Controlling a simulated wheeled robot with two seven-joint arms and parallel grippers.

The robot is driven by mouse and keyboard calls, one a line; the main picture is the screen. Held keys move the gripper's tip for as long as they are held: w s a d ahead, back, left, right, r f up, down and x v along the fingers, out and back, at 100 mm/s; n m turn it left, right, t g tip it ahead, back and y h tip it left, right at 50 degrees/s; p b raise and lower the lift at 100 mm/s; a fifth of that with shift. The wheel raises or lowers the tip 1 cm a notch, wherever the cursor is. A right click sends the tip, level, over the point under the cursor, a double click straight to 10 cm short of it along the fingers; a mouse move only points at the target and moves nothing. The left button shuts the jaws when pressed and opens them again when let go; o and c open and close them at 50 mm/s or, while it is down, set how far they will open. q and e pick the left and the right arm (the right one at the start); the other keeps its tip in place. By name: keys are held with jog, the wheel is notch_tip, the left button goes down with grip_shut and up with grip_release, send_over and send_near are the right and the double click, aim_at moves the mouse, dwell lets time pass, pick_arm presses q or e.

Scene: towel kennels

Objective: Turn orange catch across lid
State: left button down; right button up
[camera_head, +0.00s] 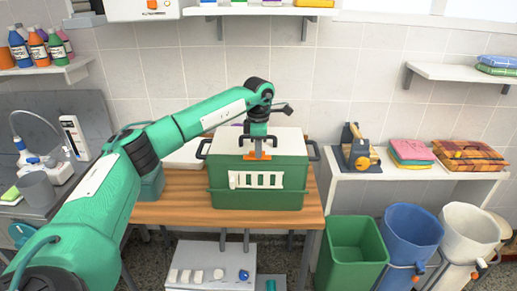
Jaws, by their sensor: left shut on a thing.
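A green box (258,197) with a pale lid (288,141) stands on a wooden table. A white panel with vertical slots shows on its front, and black handles show at its sides. An orange catch (258,156) sits at the lid's front edge. My left gripper (257,151) points down from above and is shut on the orange catch. Its fingers hide part of the catch, and I cannot tell exactly how the catch is turned. My right gripper is not in view.
The wooden table (168,211) has bare room left of the box, with a smaller green container (151,186) behind. A white shelf (345,192) with folded cloths (410,151) is at right. Green (352,250), blue (408,236) and white bins stand below it.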

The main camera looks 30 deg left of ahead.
pick_arm(q)
jog(key=n, duration=0.8)
jog(key=shift+w+a+n, duration=0.1)
jog(key=shift+n, duration=0.3)
jog(key=n, duration=0.4)
jog(key=shift+a+n, duration=0.1)
jog(key=shift+n, duration=0.2)
jog(key=n, duration=0.4)
jog(key=shift+a, duration=0.1)
jog(key=shift+n, duration=0.3)
jog(key=c, duration=1.5)
grip_release()
